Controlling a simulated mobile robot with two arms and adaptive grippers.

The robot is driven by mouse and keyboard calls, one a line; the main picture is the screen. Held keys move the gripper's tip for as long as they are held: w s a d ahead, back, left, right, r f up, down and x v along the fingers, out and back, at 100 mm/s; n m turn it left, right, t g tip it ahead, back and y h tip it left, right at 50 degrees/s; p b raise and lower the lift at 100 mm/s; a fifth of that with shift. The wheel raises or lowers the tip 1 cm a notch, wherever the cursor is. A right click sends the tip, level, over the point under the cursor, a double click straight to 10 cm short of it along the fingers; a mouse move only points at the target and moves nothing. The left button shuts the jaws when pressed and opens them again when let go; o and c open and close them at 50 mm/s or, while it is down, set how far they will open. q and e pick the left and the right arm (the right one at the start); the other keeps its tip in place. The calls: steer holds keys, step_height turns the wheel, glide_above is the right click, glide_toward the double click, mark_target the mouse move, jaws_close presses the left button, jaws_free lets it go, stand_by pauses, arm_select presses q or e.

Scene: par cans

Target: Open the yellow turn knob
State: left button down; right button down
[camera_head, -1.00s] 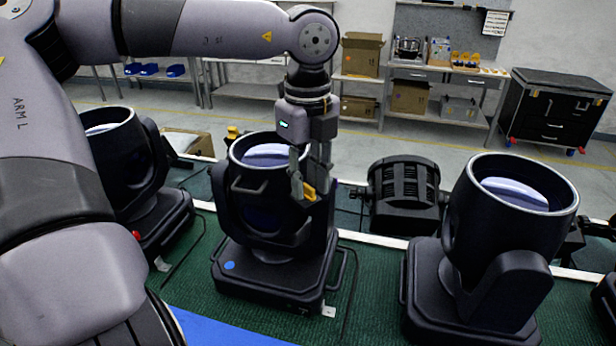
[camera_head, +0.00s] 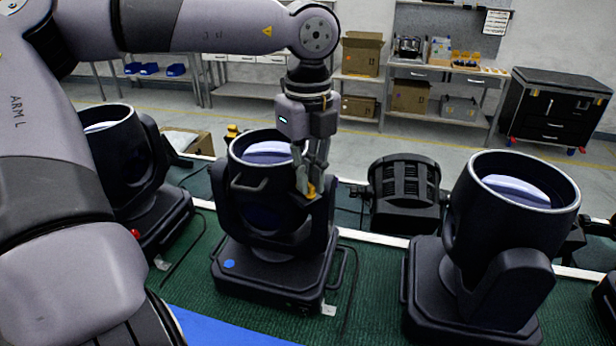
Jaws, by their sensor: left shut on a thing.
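The yellow turn knob (camera_head: 310,191) sits on the right side of the middle par can (camera_head: 262,205), near the top of its yoke. My left gripper (camera_head: 309,186) reaches down from above with its fingers at the knob. It is shut on the knob, and the fingers hide part of it. The par can stands upright on its square base on the green surface, its lens facing up. My right gripper is not in view.
Another par can (camera_head: 510,240) stands close on the right and one (camera_head: 125,170) on the left, partly behind my arm. A dark finned lamp (camera_head: 405,190) lies behind. Shelves with cardboard boxes (camera_head: 361,55) and a black tool cabinet (camera_head: 555,108) are far back.

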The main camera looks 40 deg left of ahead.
arm_select(q)
steer(key=m+b, duration=0.2)
steer(key=m, duration=0.2)
steer(key=shift+f+b, duration=0.15)
steer(key=shift+b, duration=0.15)
steer(key=m+b, duration=0.1)
steer(key=m, duration=0.2)
steer(key=shift+m, duration=0.3)
steer(key=m+b, duration=0.1)
steer(key=m, duration=0.8)
steer(key=shift+m, duration=0.4)
steer(key=c, duration=1.8)
jaws_free()
steer(key=shift+o, duration=0.2)
steer(key=shift+r, duration=0.25)
step_height(320, 180, up, 12)
